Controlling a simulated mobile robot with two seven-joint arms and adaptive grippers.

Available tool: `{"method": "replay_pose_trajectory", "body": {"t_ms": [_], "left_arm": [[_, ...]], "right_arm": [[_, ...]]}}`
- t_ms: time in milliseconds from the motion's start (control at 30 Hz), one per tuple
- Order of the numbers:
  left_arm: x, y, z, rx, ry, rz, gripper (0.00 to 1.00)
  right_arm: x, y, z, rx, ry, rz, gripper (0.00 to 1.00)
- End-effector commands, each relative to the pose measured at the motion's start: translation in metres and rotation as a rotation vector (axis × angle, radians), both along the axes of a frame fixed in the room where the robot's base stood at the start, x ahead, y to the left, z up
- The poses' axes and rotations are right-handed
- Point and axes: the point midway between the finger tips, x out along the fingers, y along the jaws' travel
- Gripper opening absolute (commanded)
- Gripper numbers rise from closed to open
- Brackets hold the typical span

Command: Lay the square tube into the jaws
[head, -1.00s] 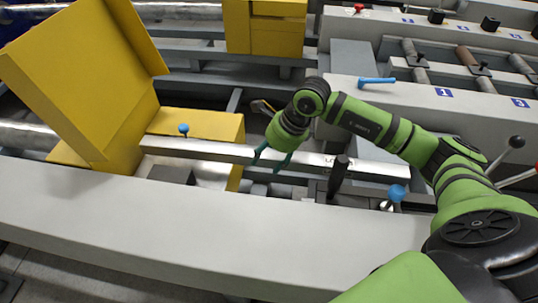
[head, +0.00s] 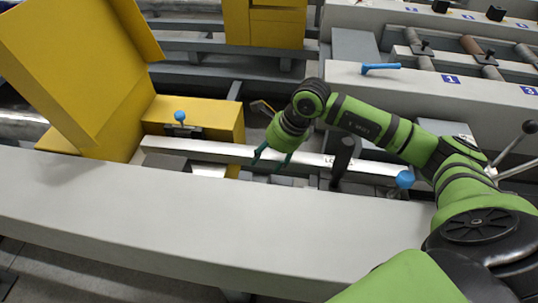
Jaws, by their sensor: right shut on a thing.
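The square tube (head: 215,150) is a long silver bar lying roughly level across the middle of the head view, with dark lettering near its right part. My right gripper (head: 271,158) has its dark green fingers closed around the tube near its middle. The tube's left end is in front of the yellow block; its right part passes behind a dark upright handle. A dark clamp part with a blue ball knob (head: 180,116) stands behind the tube's left part. Another blue ball knob (head: 405,180) is near its right end. I cannot make out the jaws clearly. My left gripper is not in view.
A wide pale beam (head: 200,220) runs along the front. A yellow housing (head: 75,75) stands at the left, and a yellow block (head: 225,118) behind the tube. A dark upright handle (head: 343,158) stands right of my gripper. A blue lever (head: 380,67) lies on the rear beam.

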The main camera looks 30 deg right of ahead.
Motion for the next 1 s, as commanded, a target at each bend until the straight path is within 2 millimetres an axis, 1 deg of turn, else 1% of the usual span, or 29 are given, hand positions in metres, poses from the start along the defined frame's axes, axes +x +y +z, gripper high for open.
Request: {"method": "replay_pose_trajectory", "body": {"t_ms": [433,467,500,833,933,1000], "left_arm": [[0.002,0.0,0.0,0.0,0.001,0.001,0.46],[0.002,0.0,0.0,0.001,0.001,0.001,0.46],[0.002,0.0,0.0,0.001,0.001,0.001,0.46],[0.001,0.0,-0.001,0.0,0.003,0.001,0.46],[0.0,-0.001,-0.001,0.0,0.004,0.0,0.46],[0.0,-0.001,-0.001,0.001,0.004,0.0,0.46]], "right_arm": [[0.001,0.0,-0.001,0.002,-0.006,-0.001,0.0],[0.001,0.0,-0.001,0.002,-0.006,-0.001,0.68],[0.001,0.0,-0.001,0.002,-0.006,-0.001,0.83],[-0.001,0.0,-0.005,-0.002,0.006,0.0,0.83],[-0.002,-0.002,-0.001,-0.002,0.003,-0.001,0.83],[-0.003,-0.004,0.007,-0.002,0.0,0.0,0.83]]}}
